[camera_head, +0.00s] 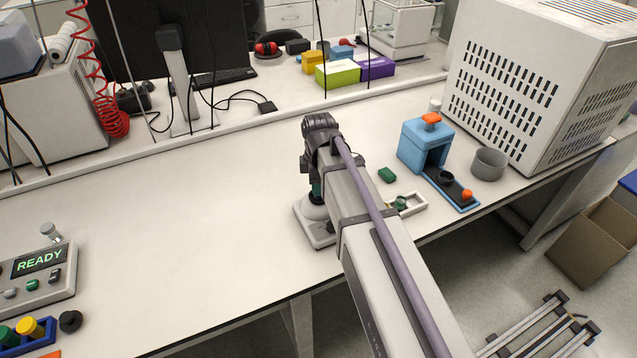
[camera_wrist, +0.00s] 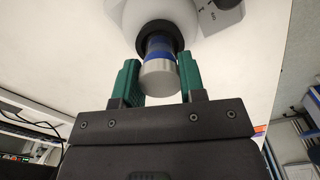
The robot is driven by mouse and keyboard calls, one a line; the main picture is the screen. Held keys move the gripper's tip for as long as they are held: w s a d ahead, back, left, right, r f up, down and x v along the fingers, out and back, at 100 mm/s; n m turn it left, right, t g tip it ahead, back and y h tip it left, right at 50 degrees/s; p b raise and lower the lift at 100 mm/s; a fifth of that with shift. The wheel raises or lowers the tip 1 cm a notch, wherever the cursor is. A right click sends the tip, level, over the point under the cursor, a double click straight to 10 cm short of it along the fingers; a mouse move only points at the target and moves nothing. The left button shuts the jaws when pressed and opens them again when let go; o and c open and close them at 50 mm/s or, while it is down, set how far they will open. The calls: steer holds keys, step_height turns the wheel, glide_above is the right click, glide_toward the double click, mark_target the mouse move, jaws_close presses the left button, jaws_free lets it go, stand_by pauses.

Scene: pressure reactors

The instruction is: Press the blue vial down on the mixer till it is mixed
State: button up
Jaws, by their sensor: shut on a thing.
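The blue vial (camera_wrist: 160,76) shows in the wrist view as a grey-ended cylinder with a blue band. My gripper (camera_wrist: 159,85) has its two green fingers shut on the vial, one on each side. The vial's far end meets the black round cup (camera_wrist: 155,27) on top of the white mixer (camera_wrist: 186,14); how hard it presses there I cannot tell. In the head view the mixer (camera_head: 315,234) stands on the bench below my arm's end. My arm hides most of it, and the vial is hidden there.
A console reading READY (camera_head: 40,262) is at the left. The bench between is clear.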

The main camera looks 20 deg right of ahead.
stand_by(0.3)
step_height(320, 180, up, 7)
steer(key=p, duration=0.7)
steer(key=shift+r, duration=0.1)
steer(key=shift+f, duration=0.2)
